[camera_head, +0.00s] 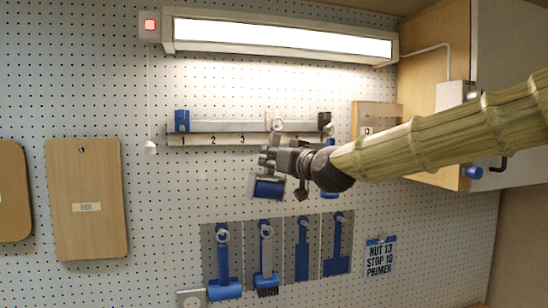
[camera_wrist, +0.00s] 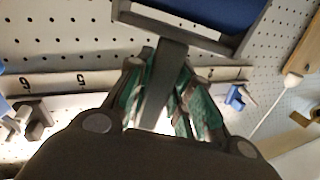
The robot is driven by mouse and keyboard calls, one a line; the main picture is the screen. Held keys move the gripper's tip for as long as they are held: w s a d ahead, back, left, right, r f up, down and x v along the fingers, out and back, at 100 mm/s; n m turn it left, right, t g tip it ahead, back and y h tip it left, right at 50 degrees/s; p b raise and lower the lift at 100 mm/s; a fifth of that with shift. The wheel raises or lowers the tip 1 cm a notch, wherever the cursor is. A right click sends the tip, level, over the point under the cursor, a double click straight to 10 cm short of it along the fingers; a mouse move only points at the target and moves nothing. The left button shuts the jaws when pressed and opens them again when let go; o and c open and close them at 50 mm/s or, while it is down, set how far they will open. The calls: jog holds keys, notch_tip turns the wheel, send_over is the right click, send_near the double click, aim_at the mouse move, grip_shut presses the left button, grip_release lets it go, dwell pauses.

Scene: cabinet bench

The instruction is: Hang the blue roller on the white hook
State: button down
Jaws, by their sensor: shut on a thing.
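My gripper (camera_head: 272,160) is shut on the dark grey handle (camera_wrist: 172,75) of the blue roller. The blue roller (camera_head: 269,188) hangs below the fingers in the head view, in a grey frame. It also shows at the top of the wrist view (camera_wrist: 225,10), beyond the fingertips. The white hook (camera_head: 277,123) is on the numbered rail, just above my gripper in the head view. The roller is apart from this hook and lower than it. I cannot clearly pick out the white hook in the wrist view.
The numbered rail (camera_head: 215,139) also bears a blue hook (camera_head: 182,121) at left and a dark one (camera_head: 325,120) at right. Blue tools (camera_head: 224,288) hang on grey panels below. A lamp (camera_head: 280,38) is above; a cabinet (camera_head: 433,65) stands at right.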

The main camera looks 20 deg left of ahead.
jog(key=shift+w+a+f+p, duration=0.1)
jog(key=shift+w+a+p, duration=0.1)
jog(key=shift+w, duration=0.2)
jog(key=shift+w+a+f+p, duration=0.1)
jog(key=shift+w+p, duration=0.05)
jog(key=shift+w, duration=0.25)
jog(key=shift+a+f, duration=0.1)
jog(key=shift+a, duration=0.1)
jog(key=shift+w+a+f+b, duration=0.2)
jog(key=shift+w+b, duration=0.25)
jog(key=shift+w, duration=0.05)
jog(key=c, duration=1.2)
grip_release()
jog(key=shift+f, duration=0.1)
jog(key=shift+s+d, duration=0.1)
